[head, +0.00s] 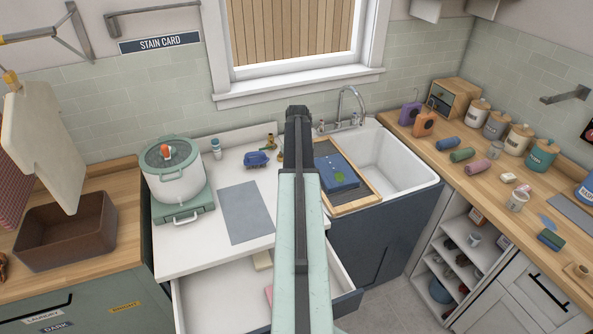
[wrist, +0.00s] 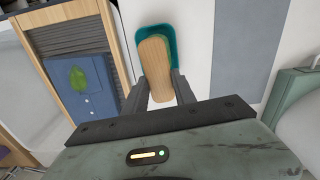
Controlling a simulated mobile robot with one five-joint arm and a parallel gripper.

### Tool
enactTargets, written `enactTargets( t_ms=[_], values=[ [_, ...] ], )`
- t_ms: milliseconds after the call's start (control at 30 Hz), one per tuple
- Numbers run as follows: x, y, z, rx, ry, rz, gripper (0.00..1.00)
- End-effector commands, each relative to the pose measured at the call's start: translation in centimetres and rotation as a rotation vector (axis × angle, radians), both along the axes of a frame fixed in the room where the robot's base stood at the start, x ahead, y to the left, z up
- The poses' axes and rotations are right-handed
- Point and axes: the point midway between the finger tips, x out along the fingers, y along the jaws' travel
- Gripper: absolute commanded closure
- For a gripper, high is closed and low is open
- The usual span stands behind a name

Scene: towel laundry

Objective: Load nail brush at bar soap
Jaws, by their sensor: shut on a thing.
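My gripper (wrist: 160,86) is shut on a wooden-topped block, which I take to be the nail brush (wrist: 155,62), in the wrist view. A teal rounded part shows behind and around the far end of the wood; I cannot tell whether it belongs to the block. They show over a white surface. In the head view my arm hides the gripper and the block. A small pale bar, possibly the bar soap (head: 508,177), lies on the right wooden counter. A cream bar (head: 262,260) also lies in the open drawer, so which is the bar soap is unclear.
A grey mat (head: 245,212) and a lidded pot (head: 172,175) are to the left. The open drawer (head: 210,305) juts out in front.

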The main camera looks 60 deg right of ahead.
Motion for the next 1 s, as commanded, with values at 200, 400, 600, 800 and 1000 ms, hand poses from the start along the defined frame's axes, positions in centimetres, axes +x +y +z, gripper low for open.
enactTargets(
  t_ms=[200, 400, 600, 800, 1000],
  values=[
    [-0.1, 0.0, -0.6, 0.000, 0.000, 0.001, 1.00],
    [-0.2, 0.0, -2.7, 0.000, 0.000, -0.001, 1.00],
    [-0.2, 0.0, -5.2, 0.000, 0.000, -0.002, 1.00],
    [-0.2, 0.0, -6.2, 0.000, 0.000, -0.003, 1.00],
    [-0.2, -0.1, -6.1, 0.000, 0.000, -0.003, 1.00]
  ],
)
